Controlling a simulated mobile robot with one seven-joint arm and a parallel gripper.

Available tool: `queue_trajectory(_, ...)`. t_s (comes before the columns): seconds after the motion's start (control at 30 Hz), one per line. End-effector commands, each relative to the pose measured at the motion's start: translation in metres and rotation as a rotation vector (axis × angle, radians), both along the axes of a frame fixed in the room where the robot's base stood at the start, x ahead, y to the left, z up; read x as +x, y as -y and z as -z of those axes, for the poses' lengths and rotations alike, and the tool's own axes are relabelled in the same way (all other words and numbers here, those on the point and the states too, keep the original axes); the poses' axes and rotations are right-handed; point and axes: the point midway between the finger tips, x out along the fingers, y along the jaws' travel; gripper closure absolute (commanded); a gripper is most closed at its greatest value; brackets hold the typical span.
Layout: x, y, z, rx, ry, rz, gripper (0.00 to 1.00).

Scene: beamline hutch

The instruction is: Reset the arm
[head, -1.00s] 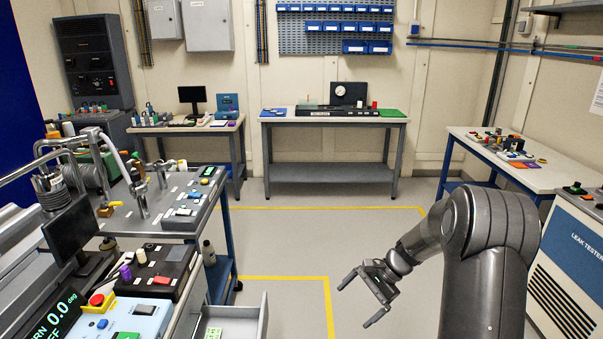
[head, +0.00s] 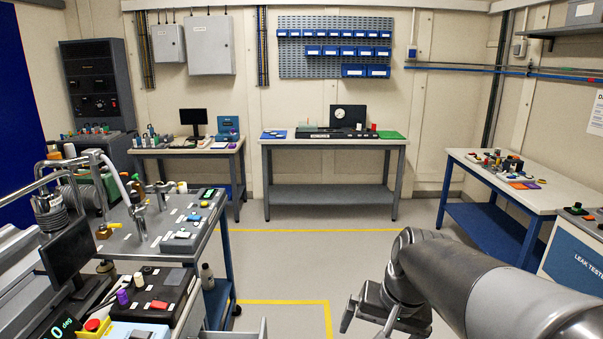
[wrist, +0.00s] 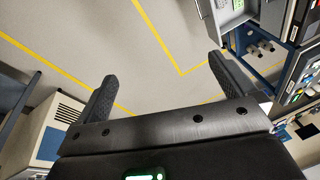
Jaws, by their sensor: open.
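My gripper (head: 368,318) is low in the right half of the head view, over open floor in front of the benches. My arm reaches in from the lower right corner, and the lower part of the gripper is close to the bottom edge. In the wrist view my gripper (wrist: 165,88) shows two dark fingers spread wide apart. Nothing is between them but grey floor (wrist: 150,65) with yellow lines, well below. The gripper is open and empty and touches nothing that I can see.
A grey equipment cart (head: 212,235) stands at the left. An open drawer (head: 262,328) juts out at the bottom. A bench (head: 330,142) stands at the back wall. A side bench (head: 460,158) and the leak tester (head: 575,250) are at the right. The middle floor is clear.

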Motion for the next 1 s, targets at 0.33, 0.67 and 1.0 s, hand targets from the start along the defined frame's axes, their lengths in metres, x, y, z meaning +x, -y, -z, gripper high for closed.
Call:
queue_trajectory(0.33, -0.074, 0.007, -0.023, -0.164, 0.206, -0.157, 0.0)
queue_trajectory(0.67, -0.1, 0.012, -0.024, -0.231, 0.287, -0.219, 0.0)
queue_trajectory(1.0, -0.1, 0.012, -0.024, -0.231, 0.287, -0.219, 0.0)
